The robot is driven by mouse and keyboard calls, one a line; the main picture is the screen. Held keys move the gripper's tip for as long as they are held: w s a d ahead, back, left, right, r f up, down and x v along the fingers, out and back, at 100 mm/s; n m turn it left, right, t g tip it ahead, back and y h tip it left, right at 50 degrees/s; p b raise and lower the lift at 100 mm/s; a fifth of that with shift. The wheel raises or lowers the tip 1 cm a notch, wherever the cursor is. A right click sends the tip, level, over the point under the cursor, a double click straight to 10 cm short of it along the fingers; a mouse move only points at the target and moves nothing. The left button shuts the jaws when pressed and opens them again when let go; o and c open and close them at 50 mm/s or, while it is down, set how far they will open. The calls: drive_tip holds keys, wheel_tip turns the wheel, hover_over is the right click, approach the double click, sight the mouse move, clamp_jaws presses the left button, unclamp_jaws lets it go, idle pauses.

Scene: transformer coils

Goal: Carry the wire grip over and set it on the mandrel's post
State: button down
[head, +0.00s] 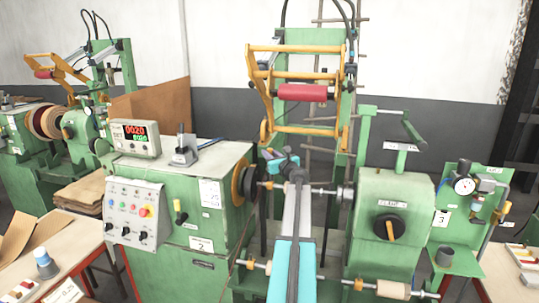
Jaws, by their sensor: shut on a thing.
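My arm reaches from the bottom centre of the head view towards the winding machine. My gripper (271,156) is at its far end, small and partly hidden by my wrist, in front of the machine's upper frame. It is shut on the wire grip, whose outline I cannot separate from the dark and teal parts there. The mandrel (322,190) appears as a horizontal shaft between the black faceplate on the left and the tailstock on the right. My wrist overlaps its middle. I cannot clearly make out its post or the gap between it and the wire grip.
The green control cabinet (225,165) stands left, carrying a red-digit counter (136,138) and a grey block with an upright rod (185,150). A yellow frame with a red roller (302,92) rises behind. The green tailstock housing (395,190) stands right. A lower roller bar (335,281) crosses in front.

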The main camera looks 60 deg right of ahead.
drive_tip(key=shift+f+b, duration=1.35)
drive_tip(key=shift+f, duration=0.65)
drive_tip(key=shift+f+b, duration=1.8)
drive_tip(key=shift+f, duration=0.65)
idle(0.5)
drive_tip(key=c, duration=1.5)
unclamp_jaws()
drive_tip(key=shift+s+a, duration=0.15)
drive_tip(key=shift+b+v, duration=1.75)
drive_tip(key=shift+v, duration=5.05)
